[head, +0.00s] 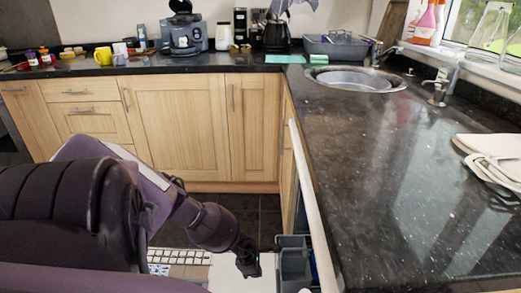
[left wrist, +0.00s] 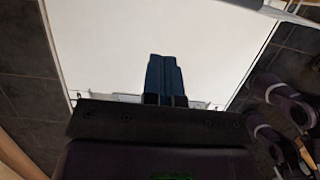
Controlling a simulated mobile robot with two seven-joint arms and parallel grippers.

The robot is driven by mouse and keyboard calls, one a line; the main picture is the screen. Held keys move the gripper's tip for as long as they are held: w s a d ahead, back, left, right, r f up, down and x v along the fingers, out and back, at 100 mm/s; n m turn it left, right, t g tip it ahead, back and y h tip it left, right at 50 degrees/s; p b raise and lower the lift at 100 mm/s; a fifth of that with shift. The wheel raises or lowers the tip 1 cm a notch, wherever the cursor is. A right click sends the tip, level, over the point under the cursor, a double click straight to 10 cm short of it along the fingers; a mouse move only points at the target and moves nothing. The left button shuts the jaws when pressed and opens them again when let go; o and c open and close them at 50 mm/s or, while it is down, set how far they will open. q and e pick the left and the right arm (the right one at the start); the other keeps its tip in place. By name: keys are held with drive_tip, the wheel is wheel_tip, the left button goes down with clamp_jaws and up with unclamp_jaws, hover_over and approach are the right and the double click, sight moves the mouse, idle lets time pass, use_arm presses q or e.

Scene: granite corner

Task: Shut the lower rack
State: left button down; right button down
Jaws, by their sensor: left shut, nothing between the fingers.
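The lower rack shows only in part: a grey basket-like bin (head: 293,262) stands at the open dishwasher beside the counter edge, and white wire (left wrist: 296,14) of the rack shows at the top right of the left wrist view. The open dishwasher door is a flat white panel (head: 232,275), also filling much of the left wrist view (left wrist: 110,45). My left gripper (head: 250,268) is shut and empty above this panel, left of the grey bin and apart from it. Its closed fingers (left wrist: 164,75) point over the white panel. Most of the rack is hidden by the counter and picture edge.
The dark granite counter (head: 400,190) overhangs on the right, its edge close to the bin. A white slotted strip (head: 180,257) lies left of my gripper. Wooden cupboards (head: 180,125) stand behind. Dark tiled floor (head: 240,208) is clear between.

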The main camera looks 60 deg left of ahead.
use_arm(q)
drive_tip(key=w+d+f+b, duration=0.2)
drive_tip(key=w+f, duration=0.2)
drive_tip(key=f, duration=0.1)
drive_tip(key=shift+w+d+b, duration=0.2)
drive_tip(key=shift+w+b, duration=0.1)
drive_tip(key=shift+w, duration=0.1)
use_arm(e)
drive_tip(key=shift+w+d+t, duration=0.1)
drive_tip(key=shift+w+t, duration=0.45)
drive_tip(key=shift+t, duration=0.15)
use_arm(q)
drive_tip(key=shift+f, duration=0.1)
